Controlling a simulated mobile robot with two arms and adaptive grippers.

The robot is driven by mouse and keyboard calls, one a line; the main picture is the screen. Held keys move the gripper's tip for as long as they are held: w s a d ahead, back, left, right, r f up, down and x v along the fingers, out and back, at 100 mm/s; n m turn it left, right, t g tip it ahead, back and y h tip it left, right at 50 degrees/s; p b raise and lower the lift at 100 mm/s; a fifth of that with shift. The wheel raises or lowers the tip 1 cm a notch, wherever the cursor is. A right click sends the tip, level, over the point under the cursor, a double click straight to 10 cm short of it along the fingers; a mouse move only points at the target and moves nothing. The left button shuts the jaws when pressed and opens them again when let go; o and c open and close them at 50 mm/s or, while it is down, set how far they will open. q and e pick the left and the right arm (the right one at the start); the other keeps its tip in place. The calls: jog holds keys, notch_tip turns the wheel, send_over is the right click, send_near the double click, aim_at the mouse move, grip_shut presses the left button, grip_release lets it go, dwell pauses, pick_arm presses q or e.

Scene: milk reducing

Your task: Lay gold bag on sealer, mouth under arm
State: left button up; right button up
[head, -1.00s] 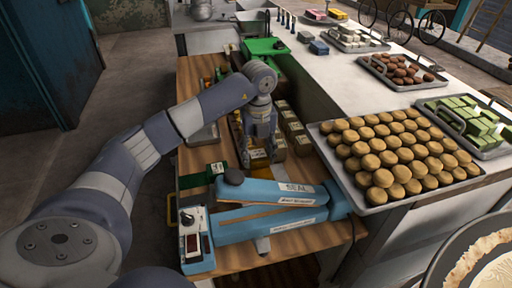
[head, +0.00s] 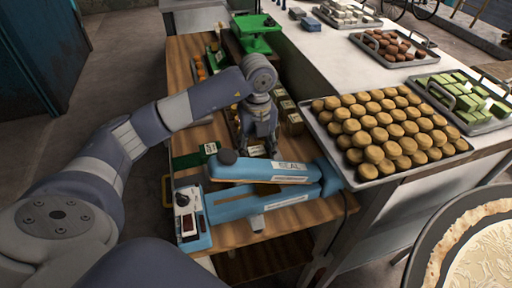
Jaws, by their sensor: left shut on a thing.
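The blue sealer (head: 262,207) lies across the near end of the wooden table. A slot shows between arm and base. My left gripper (head: 258,150) points down just behind the arm. It is shut on a small gold bag (head: 256,151), mostly hidden by the fingers and the sealer arm. I cannot tell which way the bag's mouth faces. My right gripper is not in view.
Small packs (head: 293,122) stand in rows right of the gripper. A dark green item (head: 193,160) lies left of the gripper. A tray of round cakes (head: 400,172) borders the sealer on the right.

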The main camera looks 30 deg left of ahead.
pick_arm(q)
jog(key=shift+f+b, duration=0.4)
jog(key=shift+f, duration=0.1)
dwell(0.5)
jog(key=o, duration=1.1)
jog(key=shift+o, duration=0.2)
notch_tip(320, 180, up, 12)
